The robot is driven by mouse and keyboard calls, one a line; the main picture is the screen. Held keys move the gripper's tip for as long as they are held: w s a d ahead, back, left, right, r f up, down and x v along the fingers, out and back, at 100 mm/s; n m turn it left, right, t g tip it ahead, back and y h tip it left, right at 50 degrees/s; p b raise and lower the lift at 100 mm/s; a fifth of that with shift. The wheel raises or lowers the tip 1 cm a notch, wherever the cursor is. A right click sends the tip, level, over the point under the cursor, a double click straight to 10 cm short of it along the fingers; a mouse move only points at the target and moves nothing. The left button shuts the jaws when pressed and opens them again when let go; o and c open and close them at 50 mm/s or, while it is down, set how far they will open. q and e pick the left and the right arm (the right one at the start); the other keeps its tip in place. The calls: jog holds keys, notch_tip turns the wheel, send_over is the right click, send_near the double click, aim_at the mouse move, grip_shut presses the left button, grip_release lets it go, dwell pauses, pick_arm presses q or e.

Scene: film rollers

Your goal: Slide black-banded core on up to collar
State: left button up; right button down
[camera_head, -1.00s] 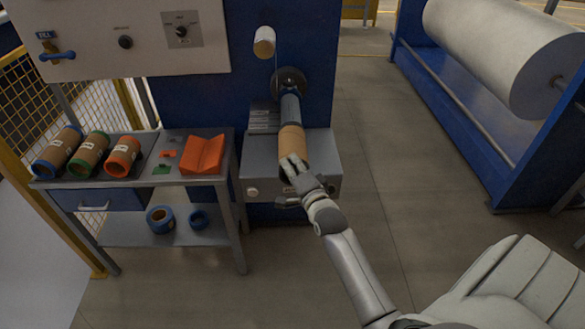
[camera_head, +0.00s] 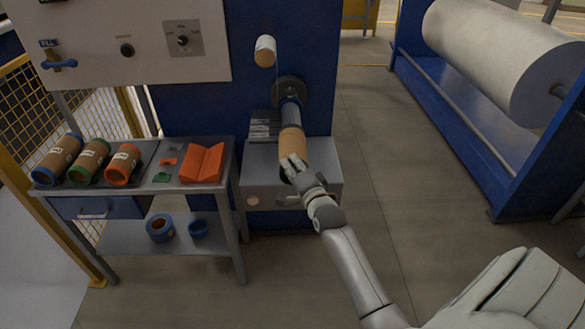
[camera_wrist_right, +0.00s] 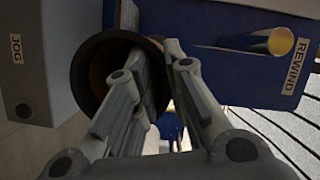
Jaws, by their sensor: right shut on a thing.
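The tan core (camera_head: 292,143) is in line with the steel shaft (camera_head: 290,114) of the blue machine, its far end meeting or over the shaft. My right gripper (camera_head: 294,166) is shut on the core's near end. In the right wrist view, the core's dark rim (camera_wrist_right: 84,75) shows, with one finger of the gripper (camera_wrist_right: 165,70) inside the bore and the other outside, pinching the wall. How far the shaft reaches inside is hidden. My left gripper is out of view.
A side table (camera_head: 145,187) at left holds banded cores, including a green-banded one (camera_head: 88,162), and an orange V-block (camera_head: 202,163). A small roller (camera_head: 265,50) juts out above the shaft. A large white roll (camera_head: 505,50) stands at right. The floor between is clear.

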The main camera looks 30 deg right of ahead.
aim_at(292, 149)
jog(key=shift+w+d+b, duration=0.2)
jog(key=shift+w+d, duration=0.2)
jog(key=shift+w, duration=0.25)
jog(key=shift+w+d+b, duration=0.2)
jog(key=shift+w+d, duration=0.2)
jog(key=shift+w, duration=0.2)
jog(key=shift+w+d+b, duration=0.4)
jog(key=shift+w+d, duration=0.05)
jog(key=shift+w, duration=0.3)
jog(key=shift+w+d+b, duration=0.35)
jog(key=shift+w+d, duration=0.1)
jog(key=shift+w, duration=0.3)
jog(key=c, duration=1.4)
grip_release()
jog(key=shift+s, duration=0.1)
